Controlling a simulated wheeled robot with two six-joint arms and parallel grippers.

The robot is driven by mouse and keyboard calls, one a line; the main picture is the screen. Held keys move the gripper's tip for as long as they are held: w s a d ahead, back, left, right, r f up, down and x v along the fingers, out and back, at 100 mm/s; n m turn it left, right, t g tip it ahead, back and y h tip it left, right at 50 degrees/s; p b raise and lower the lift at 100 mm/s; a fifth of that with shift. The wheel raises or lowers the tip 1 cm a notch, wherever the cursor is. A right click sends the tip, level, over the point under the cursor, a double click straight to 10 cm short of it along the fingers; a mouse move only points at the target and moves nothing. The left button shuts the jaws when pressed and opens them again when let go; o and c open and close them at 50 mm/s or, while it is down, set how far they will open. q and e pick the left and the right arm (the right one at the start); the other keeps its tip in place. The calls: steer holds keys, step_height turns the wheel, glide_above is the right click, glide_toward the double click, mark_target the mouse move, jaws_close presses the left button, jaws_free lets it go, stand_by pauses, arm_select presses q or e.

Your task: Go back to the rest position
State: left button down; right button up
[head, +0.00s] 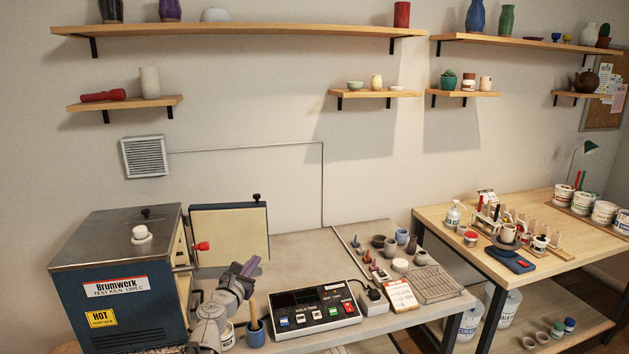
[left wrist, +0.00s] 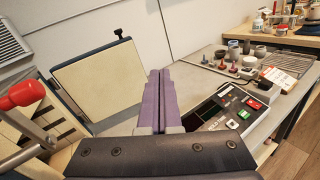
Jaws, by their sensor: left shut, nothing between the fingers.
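My left gripper (head: 250,267) is raised in front of the open kiln door, between the kiln and the control box. Its purple fingers are together with nothing between them, and they show close up in the left wrist view (left wrist: 160,100). The blue kiln (head: 135,270) stands at the left, with its door (head: 231,234) swung open to the right; the door panel also shows in the left wrist view (left wrist: 100,82). The red-knobbed handle (head: 202,246) is at the kiln's front edge, left of the gripper. My right gripper is not in view.
The control box (head: 310,306) sits right of the gripper on the grey table (head: 300,250). A blue cup (head: 255,334) with a tool stands below the gripper. Several small pots, a wire rack (head: 436,285) and a wooden table (head: 540,215) are further right. Space above the table is clear.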

arm_select(q)
steer(key=s+d+f+m+g+h, duration=0.1)
steer(key=s+d+f+m+g, duration=0.4)
steer(key=m, duration=0.5)
steer(key=s+d+f+m+g+h, duration=0.2)
steer(key=s+d+f+m+g, duration=0.2)
steer(key=s+f+m, duration=0.4)
steer(key=s+a+f+m+g+y, duration=0.3)
steer(key=s+a+f+m+g, duration=0.1)
steer(key=s+m, duration=0.25)
steer(key=s+a+f+m+g+y, duration=0.3)
steer(key=s+a+f+m+y, duration=0.15)
steer(key=s+m, duration=0.2)
steer(key=s+d+f+m+g+b, duration=0.1)
steer(key=s+d+f+m+b, duration=0.3)
steer(key=s+d+f+b, duration=0.3)
steer(key=d+f+b, duration=0.1)
steer(key=d, duration=0.2)
steer(key=shift+s+d+f+y+b, duration=0.15)
steer(key=shift+y+b, duration=0.2)
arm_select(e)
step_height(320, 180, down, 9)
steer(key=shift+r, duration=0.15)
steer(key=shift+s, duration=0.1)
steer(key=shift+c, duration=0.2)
